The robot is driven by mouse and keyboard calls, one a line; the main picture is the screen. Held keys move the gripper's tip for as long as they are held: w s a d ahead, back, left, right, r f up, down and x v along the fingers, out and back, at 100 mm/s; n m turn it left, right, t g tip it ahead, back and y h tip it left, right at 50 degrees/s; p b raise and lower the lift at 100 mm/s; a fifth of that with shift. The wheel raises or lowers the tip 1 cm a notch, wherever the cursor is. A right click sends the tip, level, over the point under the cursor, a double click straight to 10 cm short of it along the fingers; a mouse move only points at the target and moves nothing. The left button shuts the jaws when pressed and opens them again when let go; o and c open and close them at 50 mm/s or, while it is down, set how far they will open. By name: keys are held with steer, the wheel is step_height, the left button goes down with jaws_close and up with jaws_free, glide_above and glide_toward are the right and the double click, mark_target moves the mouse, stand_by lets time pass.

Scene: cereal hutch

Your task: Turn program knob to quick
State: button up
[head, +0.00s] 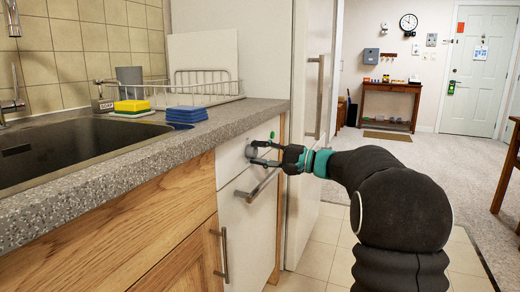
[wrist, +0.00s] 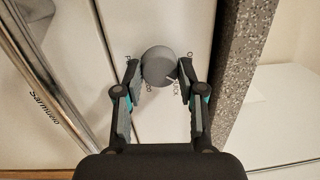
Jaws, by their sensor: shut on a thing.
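The program knob (wrist: 158,64) is a round grey dial on the white front panel of the appliance (wrist: 120,20). Small printed labels ring it; the one at its lower right reads like QUICK, and one at lower left like ECO. A pale mark shows on the knob's lower right side, towards the QUICK label. My gripper (wrist: 157,72) is shut on the knob, one finger on each side. In the head view my gripper (head: 258,153) reaches the panel from the right, and the knob (head: 250,151) is partly hidden by the fingers.
A metal bar handle (head: 258,185) runs just below the knob. The grey speckled countertop (head: 225,120) overhangs above the panel. A tall white cabinet door with a long handle (head: 319,95) stands close to the right. Sponges (head: 132,106) and a dish rack (head: 205,90) are on the counter.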

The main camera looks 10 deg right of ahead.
steer(key=shift+m+t+p, duration=0.4)
steer(key=shift+m+p, duration=0.8)
steer(key=shift+m, duration=1.2)
steer(key=shift+f, duration=0.1)
steer(key=o, duration=1.2)
steer(key=shift+c, duration=0.2)
steer(key=v, duration=1.2)
